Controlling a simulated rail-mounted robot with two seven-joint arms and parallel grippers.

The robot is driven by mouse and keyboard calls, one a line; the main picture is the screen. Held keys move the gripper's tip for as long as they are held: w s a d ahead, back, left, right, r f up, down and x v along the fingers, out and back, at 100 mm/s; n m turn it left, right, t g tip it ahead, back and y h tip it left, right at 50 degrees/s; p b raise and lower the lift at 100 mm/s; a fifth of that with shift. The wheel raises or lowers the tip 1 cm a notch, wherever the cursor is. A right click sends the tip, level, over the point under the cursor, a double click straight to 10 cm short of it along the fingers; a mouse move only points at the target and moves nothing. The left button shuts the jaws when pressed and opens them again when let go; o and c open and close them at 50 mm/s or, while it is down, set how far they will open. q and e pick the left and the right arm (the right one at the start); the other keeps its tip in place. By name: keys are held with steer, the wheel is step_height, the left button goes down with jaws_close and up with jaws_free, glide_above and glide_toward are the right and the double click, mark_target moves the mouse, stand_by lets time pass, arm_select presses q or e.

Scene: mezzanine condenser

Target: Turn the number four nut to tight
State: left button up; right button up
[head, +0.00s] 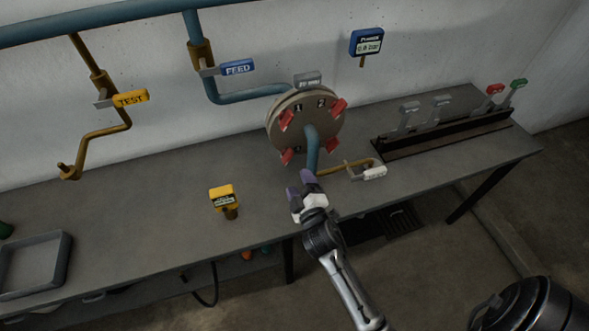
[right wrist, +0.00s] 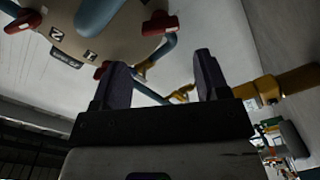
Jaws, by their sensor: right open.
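The round flange plate (head: 306,128) on the blue pipe carries several red nuts at its rim. The upper ones stand by the labels 1 and 2. A lower left red nut (head: 287,157) and a lower right red nut (head: 331,151) also show, but I cannot read a number four. My right gripper (head: 304,184) is below and in front of the flange, open and empty, apart from the nuts. In the right wrist view, its fingers (right wrist: 160,82) are spread, with the flange (right wrist: 120,35) and red nuts beyond. My left gripper is out of view.
The blue pipe (head: 312,149) comes out of the flange's front. A brass pipe with a white-tagged valve (head: 374,172) lies right of the gripper. A yellow-topped device (head: 222,198) stands on the bench to the left. A dark rack (head: 440,135) with levers is at right.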

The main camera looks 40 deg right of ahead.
steer(key=shift+v, duration=1.85)
steer(key=s+f+m+g+y, duration=0.2)
steer(key=s+f+m+g, duration=0.2)
steer(key=f+m+g, duration=0.3)
steer(key=s+a+n+g+y, duration=0.1)
steer(key=s+a+g+y, duration=0.4)
steer(key=s+a, duration=0.6)
steer(key=s+d+f+n+g, duration=0.1)
steer(key=s+d+f, duration=0.15)
steer(key=s, duration=0.65)
step_height(320, 180, up, 32)
steer(key=p, duration=3.2)
steer(key=shift+w+a+f+y, duration=0.2)
steer(key=shift+w+y, duration=0.1)
steer(key=shift+w, duration=0.15)
